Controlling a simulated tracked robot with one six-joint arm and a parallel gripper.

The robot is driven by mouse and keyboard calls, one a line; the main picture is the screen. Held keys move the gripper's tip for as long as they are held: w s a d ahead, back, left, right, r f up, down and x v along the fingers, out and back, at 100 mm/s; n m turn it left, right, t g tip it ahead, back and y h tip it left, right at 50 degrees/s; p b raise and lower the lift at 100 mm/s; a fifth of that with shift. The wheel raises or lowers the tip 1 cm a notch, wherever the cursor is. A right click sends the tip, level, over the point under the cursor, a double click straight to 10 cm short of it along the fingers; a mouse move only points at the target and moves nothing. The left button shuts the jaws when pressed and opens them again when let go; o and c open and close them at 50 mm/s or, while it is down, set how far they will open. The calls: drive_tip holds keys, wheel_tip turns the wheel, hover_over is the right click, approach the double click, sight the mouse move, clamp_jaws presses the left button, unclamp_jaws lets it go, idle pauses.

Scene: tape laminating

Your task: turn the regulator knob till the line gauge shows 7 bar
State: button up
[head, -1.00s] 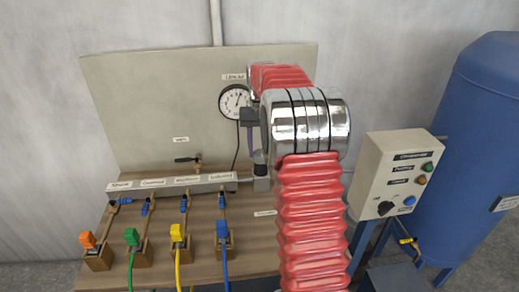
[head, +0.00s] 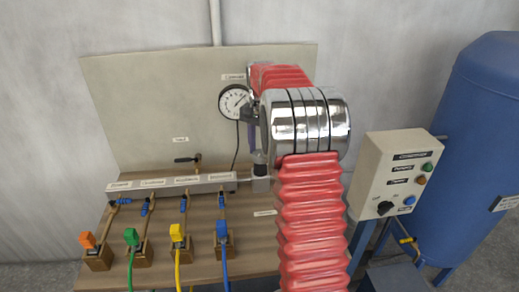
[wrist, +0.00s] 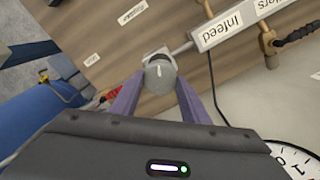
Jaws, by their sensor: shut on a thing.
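The regulator knob (wrist: 160,74) is a grey round knob with a pale line mark, seen from above in the wrist view. My gripper (wrist: 158,88) has its two purple fingers on either side of the knob and is shut on it. In the head view the regulator (head: 261,168) stands at the right end of the manifold, below my gripper (head: 256,150), partly hidden by my arm. The line gauge (head: 234,102) is a white dial on the back panel. Its needle points to the upper right; the numbers are too small to read. Part of its dial shows in the wrist view (wrist: 298,158).
The labelled manifold (head: 172,184) runs left from the regulator, with a small valve above it. Coloured connectors and hoses stand at the bench front. A control box (head: 398,172) and a blue tank (head: 470,150) stand at the right.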

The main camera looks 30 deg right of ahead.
sight(260, 152)
drive_tip(key=shift+w+a+r, duration=0.1)
drive_tip(key=shift+w+a, duration=0.1)
drive_tip(key=o, duration=1.1)
drive_tip(key=shift+s+d, duration=0.1)
drive_tip(key=shift+c, duration=0.2)
wheel_tip(260, 152, up, 14)
drive_tip(key=shift+f, duration=0.25)
